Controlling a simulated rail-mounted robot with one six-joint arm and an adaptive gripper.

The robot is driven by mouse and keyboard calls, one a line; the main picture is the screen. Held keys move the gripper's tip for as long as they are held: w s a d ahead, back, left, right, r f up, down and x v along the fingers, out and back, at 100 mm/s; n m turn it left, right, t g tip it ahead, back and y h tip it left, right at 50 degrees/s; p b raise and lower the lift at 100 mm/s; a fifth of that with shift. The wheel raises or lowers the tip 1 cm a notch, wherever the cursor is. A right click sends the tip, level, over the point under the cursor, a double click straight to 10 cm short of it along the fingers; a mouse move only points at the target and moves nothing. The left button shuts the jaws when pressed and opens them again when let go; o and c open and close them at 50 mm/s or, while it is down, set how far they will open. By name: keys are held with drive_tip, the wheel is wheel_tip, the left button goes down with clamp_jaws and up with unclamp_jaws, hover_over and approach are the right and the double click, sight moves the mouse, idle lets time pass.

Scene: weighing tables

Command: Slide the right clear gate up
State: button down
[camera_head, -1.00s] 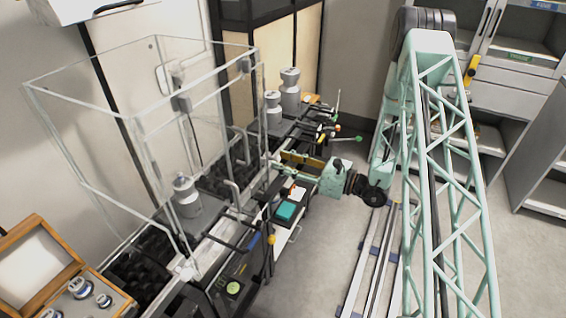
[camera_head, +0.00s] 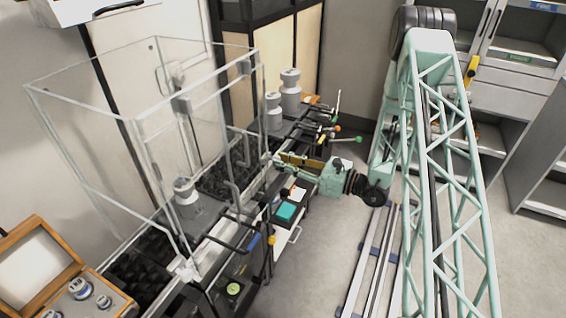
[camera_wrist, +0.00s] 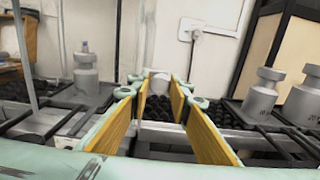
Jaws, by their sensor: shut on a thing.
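The clear enclosure (camera_head: 92,195) stands over the weighing table at the left of the head view. Its right clear gate (camera_head: 212,118) is a see-through panel with pale edges, facing my arm. My gripper (camera_head: 272,158) is at the lower right side of the enclosure, reaching in from the right. In the wrist view my gripper (camera_wrist: 160,84) has its two fingers with yellow-brown pads around a pale rounded knob (camera_wrist: 160,83). It is shut on this knob. How the knob joins the gate cannot be made out.
A grey weight (camera_head: 186,196) stands inside the enclosure. More grey weights (camera_head: 290,92) stand on the table behind. Dark bars (camera_wrist: 85,118) run along the table. An open wooden box (camera_head: 88,300) with weights is at lower left. The floor right of the table is clear around the rails.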

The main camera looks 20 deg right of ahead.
wheel_tip(320, 180, up, 25)
drive_tip(key=p, duration=0.9)
drive_tip(key=shift+w+r, duration=0.1)
drive_tip(key=c, duration=2.6)
unclamp_jaws()
drive_tip(key=shift+c, duration=0.2)
drive_tip(key=shift+o, duration=1.2)
drive_tip(key=v, duration=1.2)
